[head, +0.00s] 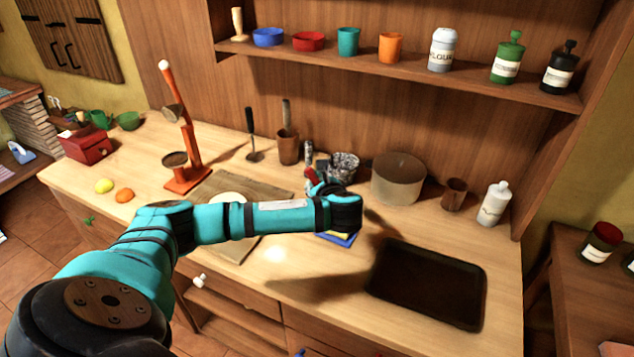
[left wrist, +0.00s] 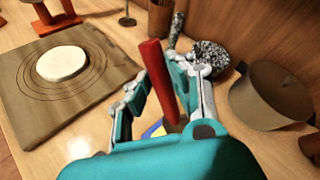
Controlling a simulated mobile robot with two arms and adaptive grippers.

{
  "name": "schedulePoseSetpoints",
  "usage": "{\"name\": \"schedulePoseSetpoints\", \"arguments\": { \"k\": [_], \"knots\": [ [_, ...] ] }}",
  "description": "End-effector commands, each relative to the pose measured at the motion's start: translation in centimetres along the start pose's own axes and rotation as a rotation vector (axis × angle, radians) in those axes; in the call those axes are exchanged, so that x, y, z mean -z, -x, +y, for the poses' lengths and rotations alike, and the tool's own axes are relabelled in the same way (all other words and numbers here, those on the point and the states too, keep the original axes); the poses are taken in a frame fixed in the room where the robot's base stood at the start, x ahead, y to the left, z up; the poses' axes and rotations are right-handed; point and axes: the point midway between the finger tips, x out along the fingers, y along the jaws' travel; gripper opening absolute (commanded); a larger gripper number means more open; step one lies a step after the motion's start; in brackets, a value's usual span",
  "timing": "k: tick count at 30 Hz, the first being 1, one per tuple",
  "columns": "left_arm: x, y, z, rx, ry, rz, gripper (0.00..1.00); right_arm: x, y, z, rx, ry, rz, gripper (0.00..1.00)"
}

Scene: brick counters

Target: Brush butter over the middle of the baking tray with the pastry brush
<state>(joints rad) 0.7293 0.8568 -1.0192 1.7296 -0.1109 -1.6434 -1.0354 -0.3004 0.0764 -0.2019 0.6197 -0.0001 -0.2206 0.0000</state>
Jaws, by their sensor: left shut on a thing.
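The baking tray (head: 428,284) is dark, rectangular and lies flat at the right front of the counter; nothing shows on it. My left gripper (head: 322,187) is over the counter to the left of the tray. In the left wrist view, its fingers (left wrist: 168,88) are shut around a red handle (left wrist: 156,72), which looks like the pastry brush and stands tilted. The brush's lower end is hidden by the gripper. A blue and yellow item (head: 340,239), perhaps the butter, lies just below the gripper, mostly hidden. My right gripper is out of view.
A wooden board (head: 272,189) with a pale round disc (left wrist: 62,64) lies left of my gripper. Behind are a speckled pot (head: 345,164), a large pot (head: 398,180), a brown cup (head: 454,194) and a white bottle (head: 494,204). A shelf (head: 400,72) overhangs the back.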

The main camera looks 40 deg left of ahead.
Motion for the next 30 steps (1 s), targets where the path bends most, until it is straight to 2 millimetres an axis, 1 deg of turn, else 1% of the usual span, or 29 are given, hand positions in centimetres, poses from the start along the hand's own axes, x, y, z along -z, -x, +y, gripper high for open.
{"name": "schedulePoseSetpoints", "arguments": {
  "k": [10,30],
  "knots": [
    [0.11,-0.05,0.05,0.000,0.000,0.000,0.00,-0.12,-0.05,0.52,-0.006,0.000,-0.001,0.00],
    [0.79,-0.38,0.38,0.000,0.000,0.000,0.00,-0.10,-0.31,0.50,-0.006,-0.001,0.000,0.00]
  ]
}}
